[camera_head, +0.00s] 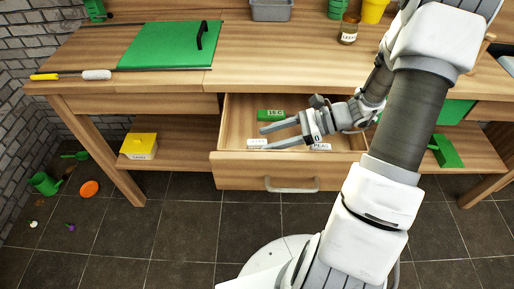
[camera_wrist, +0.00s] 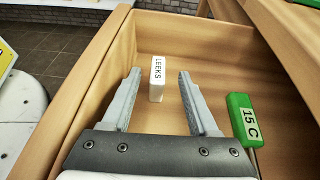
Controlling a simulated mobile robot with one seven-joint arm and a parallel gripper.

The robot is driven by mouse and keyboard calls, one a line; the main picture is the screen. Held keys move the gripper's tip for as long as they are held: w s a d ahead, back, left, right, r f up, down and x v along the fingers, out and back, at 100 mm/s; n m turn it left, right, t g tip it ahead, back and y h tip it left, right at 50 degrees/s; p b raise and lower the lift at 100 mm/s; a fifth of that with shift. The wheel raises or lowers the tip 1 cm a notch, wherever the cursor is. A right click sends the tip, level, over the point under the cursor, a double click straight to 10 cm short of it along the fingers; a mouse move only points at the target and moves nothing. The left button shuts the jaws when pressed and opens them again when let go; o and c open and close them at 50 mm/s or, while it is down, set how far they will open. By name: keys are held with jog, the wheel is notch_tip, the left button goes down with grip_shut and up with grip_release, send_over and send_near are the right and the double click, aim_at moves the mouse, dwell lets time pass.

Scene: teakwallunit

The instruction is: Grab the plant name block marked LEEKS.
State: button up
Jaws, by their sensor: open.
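The white plant name block marked LEEKS (camera_wrist: 157,80) stands in the open wooden drawer (camera_wrist: 220,52), seen in the wrist view ahead of my fingers. My gripper (camera_wrist: 156,88) is open, with one finger on each side of the line to the block. The block lies near the fingertip ends, between them in the picture, and neither finger appears to touch it. In the head view, my gripper (camera_head: 264,138) reaches into the drawer (camera_head: 232,130) from the right, and a small white block (camera_head: 257,142) shows by the fingertips; its lettering is too small to read.
Another white block (camera_head: 320,147) lies below my gripper in the drawer. The drawer walls are close around. A jar (camera_head: 348,30) stands on the worktop.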

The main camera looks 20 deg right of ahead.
aim_at(262, 141)
jog(key=b+x, duration=0.1)
jog(key=x, duration=0.3)
jog(key=shift+s, duration=0.1)
jog(key=shift+c, duration=0.3)
grip_shut()
